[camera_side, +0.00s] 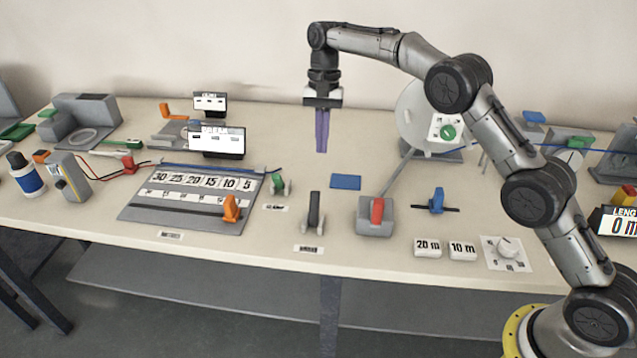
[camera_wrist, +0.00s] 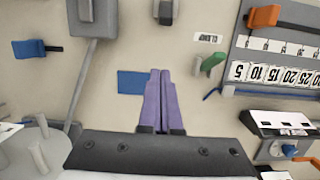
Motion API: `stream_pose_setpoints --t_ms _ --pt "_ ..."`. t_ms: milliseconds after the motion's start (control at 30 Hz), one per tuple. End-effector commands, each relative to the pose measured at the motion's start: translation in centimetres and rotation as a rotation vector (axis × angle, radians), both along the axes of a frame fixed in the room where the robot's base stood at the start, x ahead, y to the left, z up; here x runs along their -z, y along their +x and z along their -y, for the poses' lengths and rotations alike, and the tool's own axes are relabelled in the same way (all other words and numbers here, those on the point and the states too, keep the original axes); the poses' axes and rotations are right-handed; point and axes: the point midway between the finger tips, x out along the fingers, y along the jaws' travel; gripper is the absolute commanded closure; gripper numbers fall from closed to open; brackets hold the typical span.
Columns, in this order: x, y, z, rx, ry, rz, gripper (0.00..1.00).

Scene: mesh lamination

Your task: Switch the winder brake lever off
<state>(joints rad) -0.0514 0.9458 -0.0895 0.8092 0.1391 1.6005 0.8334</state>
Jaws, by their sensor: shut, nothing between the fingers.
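A red lever (camera_side: 377,210) stands on a grey box (camera_side: 375,228), with a grey rod (camera_side: 399,172) running up to the large pale disc (camera_side: 412,112) of the winder. I take this for the brake lever; no readable label confirms it. In the wrist view the grey box (camera_wrist: 92,18) is cut by the top edge and the red lever is not visible. My gripper (camera_side: 321,150) points down with its purple fingers together and empty, behind and left of the red lever, apart from it. In the wrist view my fingers (camera_wrist: 160,74) show beside the blue pad.
A blue pad (camera_side: 346,181) lies on the table between my gripper and the grey box. A black lever (camera_side: 315,211), a green lever (camera_side: 279,184) and a blue lever (camera_side: 436,201) stand around. A numbered board with an orange lever (camera_side: 231,208) lies left. White buttons (camera_side: 462,250) sit at the front.

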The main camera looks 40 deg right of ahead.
Motion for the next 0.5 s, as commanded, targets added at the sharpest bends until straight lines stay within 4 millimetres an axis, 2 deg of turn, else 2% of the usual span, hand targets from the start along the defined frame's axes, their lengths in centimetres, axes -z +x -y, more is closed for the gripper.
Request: stream_pose_setpoints --t_ms 367,500 --pt "0.2 0.0 -0.1 -0.001 -0.001 -0.002 1.0" --pt "1.3 -0.2 -0.2 -0.002 -0.001 -0.005 1.0"
